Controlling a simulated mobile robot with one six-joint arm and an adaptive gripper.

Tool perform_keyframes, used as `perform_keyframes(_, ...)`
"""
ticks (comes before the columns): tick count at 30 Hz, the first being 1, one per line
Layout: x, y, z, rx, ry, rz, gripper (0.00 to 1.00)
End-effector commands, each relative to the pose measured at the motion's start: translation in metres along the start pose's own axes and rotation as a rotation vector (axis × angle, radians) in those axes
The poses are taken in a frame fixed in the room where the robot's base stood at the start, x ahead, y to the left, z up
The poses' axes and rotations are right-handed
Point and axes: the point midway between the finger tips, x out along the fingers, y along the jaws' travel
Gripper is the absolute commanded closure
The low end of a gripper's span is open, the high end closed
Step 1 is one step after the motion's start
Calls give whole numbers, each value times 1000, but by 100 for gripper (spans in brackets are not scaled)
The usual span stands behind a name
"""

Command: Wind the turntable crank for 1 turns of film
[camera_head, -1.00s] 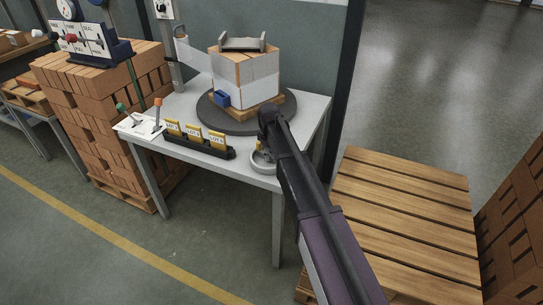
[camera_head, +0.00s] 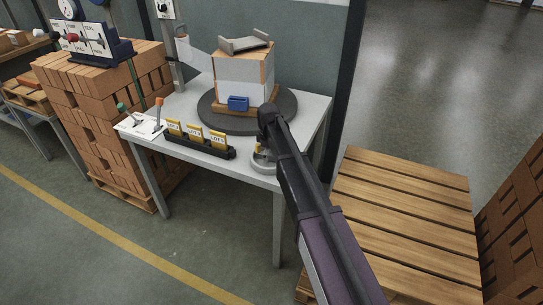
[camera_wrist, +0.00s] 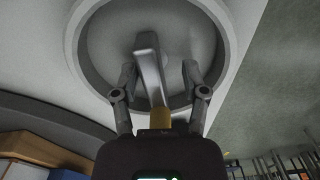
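The crank (camera_wrist: 150,70) is a grey arm with a brass knob (camera_wrist: 160,118), set in a round grey dish (camera_wrist: 90,45). In the head view the dish (camera_head: 263,166) sits at the table's front right corner, partly hidden by my arm. My gripper (camera_wrist: 160,78) has its two fingers apart, one on each side of the crank arm and knob, with visible gaps. The dark turntable (camera_head: 284,108) carries a brick stack (camera_head: 243,80) partly covered with whitish film, with a blue block (camera_head: 238,103) low on its front. A film strip (camera_head: 195,57) runs from the post to the stack.
A grey bracket (camera_head: 245,43) lies on the stack. A brick pile (camera_head: 110,110) stands left, and a wooden pallet top (camera_head: 400,220) is close on the right.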

Motion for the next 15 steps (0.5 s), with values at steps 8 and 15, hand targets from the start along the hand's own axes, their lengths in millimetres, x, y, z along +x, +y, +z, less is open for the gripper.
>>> perform_keyframes(8,0,3,1,2,-1,4,40)
perform_keyframes(15,-6,3,1,3,-1,6,40)
